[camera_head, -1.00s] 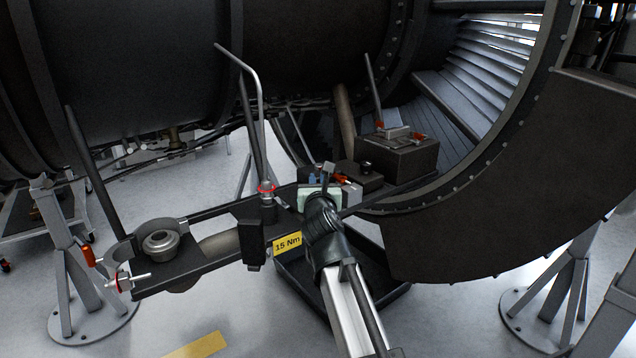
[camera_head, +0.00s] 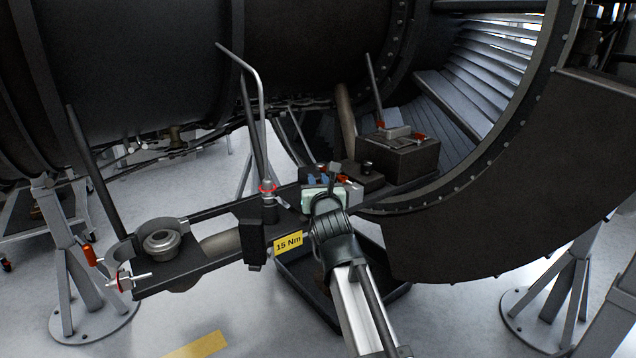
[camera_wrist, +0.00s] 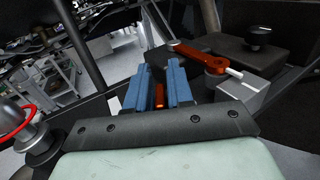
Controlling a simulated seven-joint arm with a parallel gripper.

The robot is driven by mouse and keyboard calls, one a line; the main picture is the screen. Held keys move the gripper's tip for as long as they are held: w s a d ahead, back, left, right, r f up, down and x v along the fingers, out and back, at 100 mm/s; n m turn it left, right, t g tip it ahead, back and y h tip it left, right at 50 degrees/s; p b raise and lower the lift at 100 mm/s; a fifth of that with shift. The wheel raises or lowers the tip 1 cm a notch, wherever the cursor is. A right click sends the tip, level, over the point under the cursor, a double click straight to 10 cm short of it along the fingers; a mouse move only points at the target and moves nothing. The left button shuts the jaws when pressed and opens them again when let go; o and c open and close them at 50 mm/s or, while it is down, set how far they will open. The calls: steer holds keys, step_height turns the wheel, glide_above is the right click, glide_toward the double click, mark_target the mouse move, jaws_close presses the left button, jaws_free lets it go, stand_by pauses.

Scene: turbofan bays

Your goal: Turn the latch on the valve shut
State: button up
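An orange-red latch lever (camera_wrist: 197,54) with a round end and a pale pin sits on a grey metal valve block (camera_wrist: 245,92), right of my fingers in the wrist view. In the head view an orange part (camera_head: 341,179) shows just beyond my gripper (camera_head: 322,181), largely hidden by my wrist. My gripper's two blue fingers (camera_wrist: 159,86) are apart in the wrist view. A small orange piece (camera_wrist: 159,97) shows in the gap between them. I cannot tell whether it touches a finger or which part it belongs to.
A dark box (camera_head: 400,157) with another red lever (camera_head: 419,138) stands behind on the right. A bent grey rod (camera_head: 259,95) rises left of my gripper. A clamp arm with a yellow "15 Nm" label (camera_head: 288,243) extends left. A black tray (camera_head: 300,285) lies below.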

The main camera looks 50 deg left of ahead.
steer(key=shift+o, duration=1)
steer(key=shift+r, duration=0.1)
steer(key=v, duration=1.3)
steer(key=shift+s+d, duration=0.2)
steer(key=shift+d, duration=0.15)
